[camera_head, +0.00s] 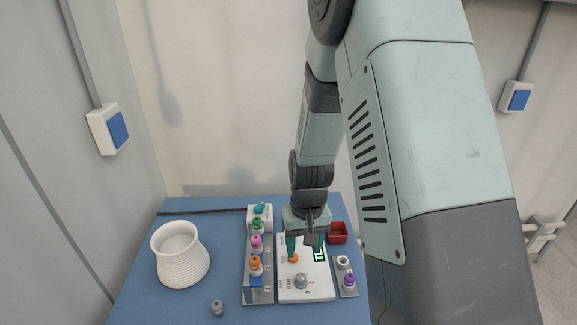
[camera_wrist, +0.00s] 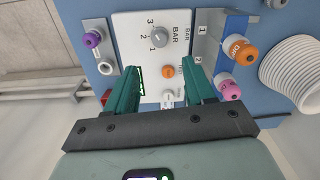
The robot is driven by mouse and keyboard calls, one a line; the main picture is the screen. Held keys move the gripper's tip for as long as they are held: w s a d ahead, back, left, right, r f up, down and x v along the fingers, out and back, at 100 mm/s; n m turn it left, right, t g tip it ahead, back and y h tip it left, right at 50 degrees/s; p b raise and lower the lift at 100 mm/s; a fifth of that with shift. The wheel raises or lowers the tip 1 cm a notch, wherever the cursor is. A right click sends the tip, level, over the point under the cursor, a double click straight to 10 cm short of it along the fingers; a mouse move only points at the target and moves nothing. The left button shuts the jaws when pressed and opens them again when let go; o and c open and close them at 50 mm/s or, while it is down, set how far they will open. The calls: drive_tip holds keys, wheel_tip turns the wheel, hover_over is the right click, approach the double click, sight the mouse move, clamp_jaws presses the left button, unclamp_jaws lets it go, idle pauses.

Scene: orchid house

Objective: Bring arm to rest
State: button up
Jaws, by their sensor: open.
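My gripper (camera_head: 306,244) hangs at the end of my arm over the white panel (camera_head: 318,285) on the blue table. Its two green fingers are apart, and nothing shows between them but the panel below. In the wrist view the open fingers (camera_wrist: 163,72) stand to either side of an orange button (camera_wrist: 168,71) on the panel. The panel also bears a grey knob (camera_wrist: 160,36) beside the markings 1, 2, 3 and BAR, and a small lit green display (camera_head: 320,254). One finger partly hides the display in the wrist view.
A rack (camera_head: 259,297) with several coloured-capped vials stands left of the panel. A white ribbed pot (camera_head: 182,262) and a small grey piece (camera_head: 217,307) are further left. A small holder (camera_head: 347,291) with a purple-capped vial and a red tray (camera_head: 338,238) are right.

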wheel_tip(320, 180, up, 12)
drive_tip(key=s+d+t, duration=0.1)
drive_tip(key=s+t, duration=0.1)
drive_tip(key=s+d+r+t, duration=0.1)
drive_tip(key=s+d+r, duration=0.1)
drive_tip(key=s+r, duration=0.7)
drive_tip(key=s+d+r+m+t, duration=0.1)
drive_tip(key=s+r+t, duration=0.1)
drive_tip(key=s+r, duration=0.6)
drive_tip(key=shift+s+d+r+t, duration=0.3)
drive_tip(key=shift+s+d+r, duration=0.1)
